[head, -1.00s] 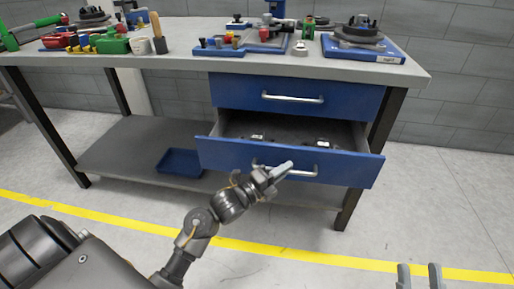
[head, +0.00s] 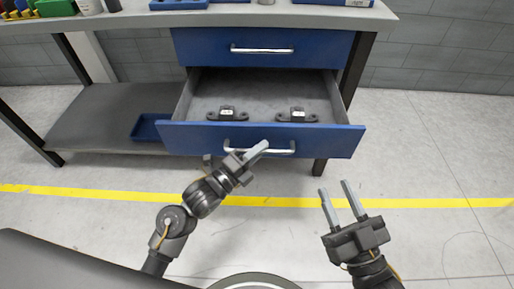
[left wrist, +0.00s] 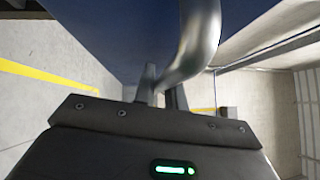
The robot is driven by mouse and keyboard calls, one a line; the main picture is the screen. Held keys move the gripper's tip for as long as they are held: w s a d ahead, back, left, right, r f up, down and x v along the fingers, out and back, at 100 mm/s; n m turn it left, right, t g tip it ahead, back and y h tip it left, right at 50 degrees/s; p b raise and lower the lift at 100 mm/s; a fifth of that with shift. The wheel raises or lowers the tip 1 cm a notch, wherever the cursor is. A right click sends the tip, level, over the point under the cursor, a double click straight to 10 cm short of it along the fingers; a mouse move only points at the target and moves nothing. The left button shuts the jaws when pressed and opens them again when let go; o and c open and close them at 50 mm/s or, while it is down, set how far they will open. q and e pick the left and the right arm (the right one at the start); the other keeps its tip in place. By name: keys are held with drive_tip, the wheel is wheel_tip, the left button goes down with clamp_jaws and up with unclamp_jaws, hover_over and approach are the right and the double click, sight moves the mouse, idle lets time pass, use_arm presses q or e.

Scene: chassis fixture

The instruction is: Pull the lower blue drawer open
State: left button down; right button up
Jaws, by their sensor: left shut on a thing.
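The lower blue drawer (head: 320,140) stands pulled out under the bench, its grey inside showing with two dark parts (head: 228,114) (head: 297,115) on its floor. Its silver bar handle (head: 282,149) runs across the front. My left gripper (head: 257,150) is at the left part of this handle, shut on it. In the left wrist view the handle (left wrist: 200,40) comes down between the fingers, close to the blue front (left wrist: 130,35). My right gripper (head: 340,194) is open and empty, in the air in front of the drawer's right side.
The upper blue drawer (head: 260,50) is closed, with its own silver handle (head: 262,50). A bench top (head: 300,14) with tools lies above. A blue tray (head: 147,127) sits on the lower shelf (head: 95,115). The floor beyond the yellow line (head: 440,203) is clear.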

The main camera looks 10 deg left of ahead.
use_arm(q)
drive_tip(key=c, duration=1.7)
unclamp_jaws()
